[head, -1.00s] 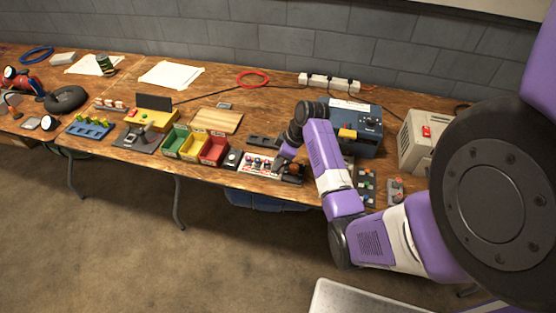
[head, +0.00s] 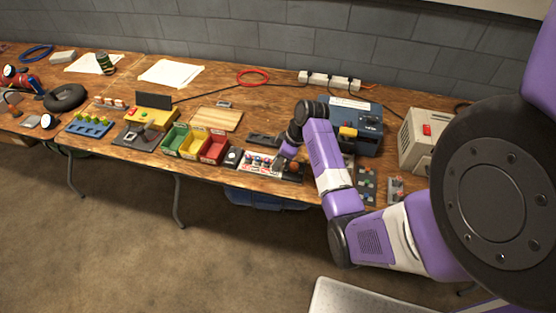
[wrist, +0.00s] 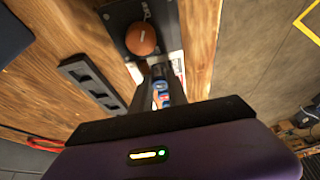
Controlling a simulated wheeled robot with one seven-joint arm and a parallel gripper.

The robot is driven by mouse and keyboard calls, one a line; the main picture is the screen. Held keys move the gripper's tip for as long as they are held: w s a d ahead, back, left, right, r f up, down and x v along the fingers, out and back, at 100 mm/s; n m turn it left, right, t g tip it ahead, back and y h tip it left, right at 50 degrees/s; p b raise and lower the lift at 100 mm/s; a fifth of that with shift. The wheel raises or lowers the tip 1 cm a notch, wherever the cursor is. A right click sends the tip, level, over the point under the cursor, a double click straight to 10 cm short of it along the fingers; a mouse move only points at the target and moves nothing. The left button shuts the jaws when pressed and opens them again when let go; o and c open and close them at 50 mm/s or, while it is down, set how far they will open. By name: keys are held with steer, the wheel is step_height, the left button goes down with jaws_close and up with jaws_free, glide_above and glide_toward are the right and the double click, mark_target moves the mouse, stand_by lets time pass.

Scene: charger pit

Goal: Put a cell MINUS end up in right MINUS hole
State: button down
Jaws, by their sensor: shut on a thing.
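My gripper (wrist: 160,92) is shut on a cell, and points down over a white board (head: 246,164) near the table's front edge. In the wrist view a small blue and red patch shows between the fingers; I cannot tell how much of it is the cell and how much the board behind. Which end of the cell is up cannot be seen. The board carries several small coloured cells or marks, and my fingers hide part of it, so I cannot make out the right MINUS hole.
A brown-orange ball (wrist: 141,39) sits on a dark plate beside the board. A dark slotted rack (wrist: 92,82) lies behind it. Red (head: 214,150), yellow and green bins stand to the left, and a blue-grey machine (head: 362,125) stands to the right.

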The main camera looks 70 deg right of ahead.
steer(key=shift+f, duration=0.15)
steer(key=c, duration=1.2)
jaws_free()
steer(key=shift+r+p, duration=3.4)
steer(key=shift+r, duration=0.15)
